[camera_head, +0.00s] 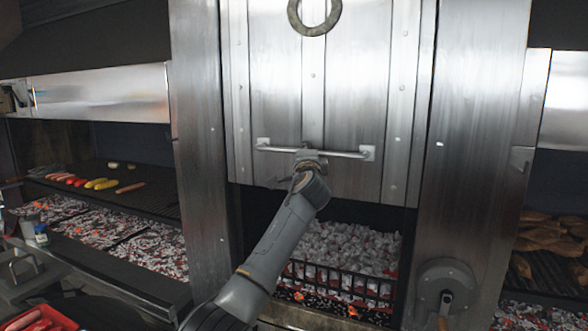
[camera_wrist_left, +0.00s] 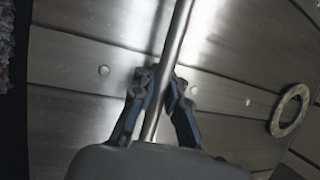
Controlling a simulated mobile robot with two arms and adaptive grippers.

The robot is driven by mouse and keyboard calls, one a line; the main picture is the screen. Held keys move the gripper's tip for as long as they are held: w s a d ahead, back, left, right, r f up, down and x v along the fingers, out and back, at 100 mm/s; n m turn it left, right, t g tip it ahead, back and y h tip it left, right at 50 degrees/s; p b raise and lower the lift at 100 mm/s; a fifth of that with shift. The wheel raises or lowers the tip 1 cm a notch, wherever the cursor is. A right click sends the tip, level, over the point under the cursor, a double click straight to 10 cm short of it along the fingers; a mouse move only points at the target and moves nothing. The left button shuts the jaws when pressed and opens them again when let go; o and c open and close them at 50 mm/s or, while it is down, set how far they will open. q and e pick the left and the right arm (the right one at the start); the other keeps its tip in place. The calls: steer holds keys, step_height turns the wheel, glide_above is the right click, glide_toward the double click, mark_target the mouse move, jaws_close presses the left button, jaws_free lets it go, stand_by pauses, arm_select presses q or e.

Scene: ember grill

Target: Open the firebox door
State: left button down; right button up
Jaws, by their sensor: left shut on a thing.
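The firebox door (camera_head: 275,95) is a riveted steel panel in the middle of the head view. Its lower edge is raised above the firebox opening, and coals show below it. A horizontal bar handle (camera_head: 340,153) crosses its lower part, and a metal ring (camera_head: 315,17) is higher up. My left gripper (camera_head: 310,156) is at the middle of the handle. In the left wrist view, the two fingers (camera_wrist_left: 162,88) are closed around the bar (camera_wrist_left: 176,38), with the door (camera_wrist_left: 85,95) behind it. My right gripper is not in view.
Glowing coals (camera_head: 345,250) lie behind a black grate inside the opening. Steel posts (camera_head: 200,130) flank the door, and a round crank hub (camera_head: 446,285) is on the right post. Grills with food (camera_head: 100,184) stand to both sides. A red tray (camera_head: 40,318) is at lower left.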

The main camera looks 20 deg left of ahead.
arm_select(q)
step_height(320, 180, up, 2)
steer(key=shift+s+r, duration=0.15)
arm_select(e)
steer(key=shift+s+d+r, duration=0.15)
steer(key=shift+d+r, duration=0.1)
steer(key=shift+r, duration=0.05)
arm_select(q)
steer(key=c, duration=1.5)
jaws_free()
steer(key=shift+s+r, duration=0.1)
steer(key=shift+o, duration=0.8)
steer(key=shift+s, duration=0.15)
steer(key=shift+s+r, duration=0.1)
steer(key=shift+s, duration=0.1)
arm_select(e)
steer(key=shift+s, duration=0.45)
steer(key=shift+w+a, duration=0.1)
